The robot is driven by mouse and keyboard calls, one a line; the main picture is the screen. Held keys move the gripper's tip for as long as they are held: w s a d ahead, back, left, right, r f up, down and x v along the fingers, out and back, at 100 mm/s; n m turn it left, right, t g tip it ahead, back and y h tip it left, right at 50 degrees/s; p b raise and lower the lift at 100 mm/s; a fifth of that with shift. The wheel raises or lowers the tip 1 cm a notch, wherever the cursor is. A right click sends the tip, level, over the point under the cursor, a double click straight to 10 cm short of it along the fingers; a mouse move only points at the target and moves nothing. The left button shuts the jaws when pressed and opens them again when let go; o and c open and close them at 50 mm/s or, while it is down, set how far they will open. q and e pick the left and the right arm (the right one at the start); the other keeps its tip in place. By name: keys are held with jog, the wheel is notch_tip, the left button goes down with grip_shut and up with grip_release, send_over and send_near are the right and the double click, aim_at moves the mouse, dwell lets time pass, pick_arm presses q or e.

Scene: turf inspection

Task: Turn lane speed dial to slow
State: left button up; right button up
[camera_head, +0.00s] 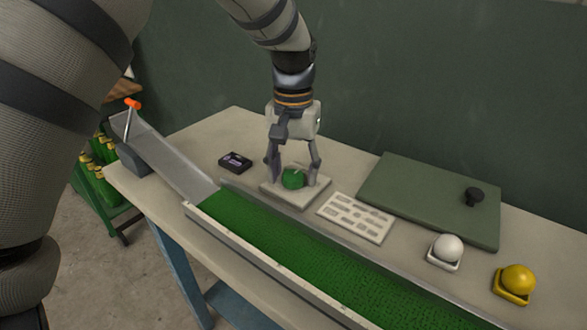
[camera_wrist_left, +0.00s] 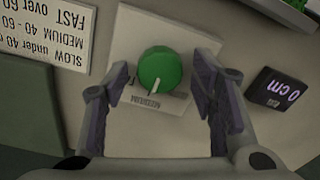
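The green lane speed dial (camera_head: 292,179) sits on a pale square base plate (camera_head: 318,192) on the table behind the lane. In the left wrist view the round green dial (camera_wrist_left: 160,66) has a white pointer line aimed at its lower edge, near the printed word MEDIUM (camera_wrist_left: 150,102). My left gripper (camera_head: 294,170) reaches down over the dial from above. Its two fingers stand apart on either side of the dial, and in the wrist view (camera_wrist_left: 162,80) gaps show between fingers and dial. My right gripper does not show.
A card (camera_wrist_left: 45,35) reads SLOW under 40, MEDIUM 40 - 60, FAST over 60. A black display (camera_wrist_left: 277,95) reads 0 cm. The green turf lane (camera_head: 290,245), ramp (camera_head: 170,158), green board (camera_head: 430,195), white ball (camera_head: 447,246) and yellow ball (camera_head: 517,278) are nearby.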

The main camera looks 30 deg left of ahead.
pick_arm(q)
jog(key=c, duration=0.9)
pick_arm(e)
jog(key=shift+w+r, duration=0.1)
pick_arm(q)
jog(key=shift+r+n+p, duration=0.15)
jog(key=shift+n+p, duration=0.2)
jog(key=shift+n, duration=2.35)
jog(key=shift+a+n, duration=0.1)
jog(key=shift+n, duration=1.6)
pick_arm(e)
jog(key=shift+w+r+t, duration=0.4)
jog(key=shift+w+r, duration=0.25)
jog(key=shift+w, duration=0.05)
pick_arm(q)
jog(key=shift+f, duration=0.2)
